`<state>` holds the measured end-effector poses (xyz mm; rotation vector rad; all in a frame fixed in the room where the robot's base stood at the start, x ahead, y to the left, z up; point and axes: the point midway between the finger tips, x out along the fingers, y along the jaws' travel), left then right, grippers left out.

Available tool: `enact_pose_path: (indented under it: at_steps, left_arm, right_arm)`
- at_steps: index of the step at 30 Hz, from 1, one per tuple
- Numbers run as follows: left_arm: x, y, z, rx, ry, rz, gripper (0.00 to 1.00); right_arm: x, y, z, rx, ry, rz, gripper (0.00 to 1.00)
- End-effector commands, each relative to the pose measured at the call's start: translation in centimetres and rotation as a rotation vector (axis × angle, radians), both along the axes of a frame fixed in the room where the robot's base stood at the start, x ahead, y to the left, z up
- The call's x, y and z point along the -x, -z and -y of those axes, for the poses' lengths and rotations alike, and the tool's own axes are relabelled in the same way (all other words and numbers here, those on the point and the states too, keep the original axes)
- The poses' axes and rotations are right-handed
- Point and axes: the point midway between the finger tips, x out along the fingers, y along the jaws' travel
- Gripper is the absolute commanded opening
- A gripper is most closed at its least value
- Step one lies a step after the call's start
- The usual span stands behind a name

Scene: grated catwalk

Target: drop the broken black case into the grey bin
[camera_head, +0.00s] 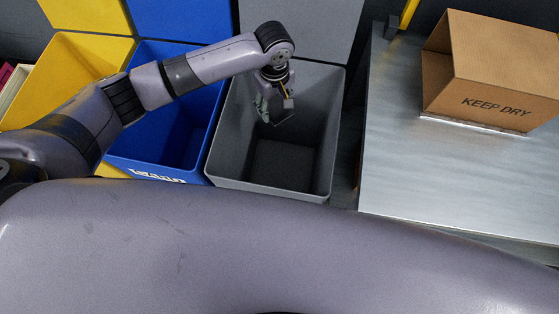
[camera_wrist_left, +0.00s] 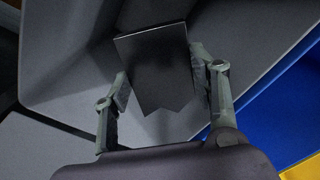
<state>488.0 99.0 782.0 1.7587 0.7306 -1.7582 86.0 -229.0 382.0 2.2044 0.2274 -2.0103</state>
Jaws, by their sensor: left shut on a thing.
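The grey bin (camera_head: 270,189) stands in the middle of the head view with its lid raised behind it. My left gripper (camera_head: 274,112) is over the bin's mouth, at its left part. It is shut on the black case (camera_wrist_left: 155,65), which shows clearly in the left wrist view between the two fingers (camera_wrist_left: 160,88). The case is flat and dark, with a jagged, broken edge. In the head view the case is small and hard to make out against the bin's dark inside. My right gripper is in neither view.
A blue bin (camera_head: 150,166) and a yellow bin (camera_head: 65,62) stand left of the grey one, lids raised. On the right, a metal table (camera_head: 410,165) carries an open cardboard box (camera_head: 490,85) marked KEEP DRY. My large grey arm link crosses the front of the head view.

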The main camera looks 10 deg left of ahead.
Motion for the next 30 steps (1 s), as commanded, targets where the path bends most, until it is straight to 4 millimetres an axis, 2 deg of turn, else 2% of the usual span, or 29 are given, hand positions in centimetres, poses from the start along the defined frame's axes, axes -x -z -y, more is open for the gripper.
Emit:
enact_pose_path:
  at_steps: [5,6,15,25,30]
  left_arm:
    - [0.0,-0.1,0.0,0.000,0.000,0.000,0.30]
    - [0.0,-0.1,0.0,0.000,0.000,0.000,0.56]
    - [0.0,-0.1,0.0,0.000,-0.001,0.000,0.76]
    - [0.0,-0.2,0.0,0.000,-0.001,0.000,0.77]
    - [-0.1,-1.9,0.0,0.002,0.000,0.002,0.77]
  right_arm:
    - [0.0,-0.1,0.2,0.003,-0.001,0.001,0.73]
    - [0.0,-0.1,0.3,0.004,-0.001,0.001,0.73]
    - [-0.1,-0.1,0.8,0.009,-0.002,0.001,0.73]
    - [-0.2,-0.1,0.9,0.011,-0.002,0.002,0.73]
    - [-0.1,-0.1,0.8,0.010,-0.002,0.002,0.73]
